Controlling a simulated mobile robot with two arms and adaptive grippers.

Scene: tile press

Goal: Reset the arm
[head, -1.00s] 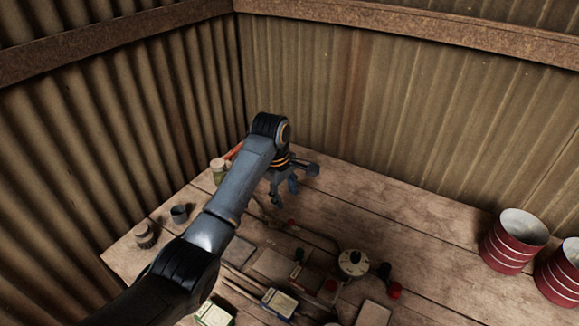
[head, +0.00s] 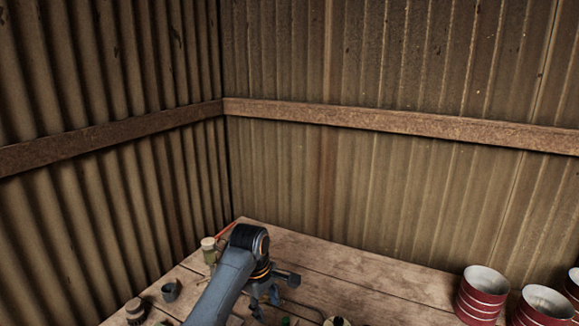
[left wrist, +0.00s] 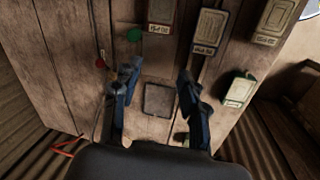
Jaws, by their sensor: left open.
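My left arm reaches in from the lower left in the head view. Its left gripper (head: 265,302) is over the wooden table (head: 350,268), near the back left corner. In the left wrist view the left gripper (left wrist: 155,88) has its two dark blue fingers apart, with nothing between them. A dark square tile (left wrist: 158,99) lies on the table below, between the fingers in the picture. My right gripper is not in view.
Red-banded cans (head: 480,295) stand at the right. Labelled boxes (left wrist: 210,30) and a green disc (left wrist: 134,35) lie near the gripper. Corrugated walls close the back and left; the back middle table is clear.

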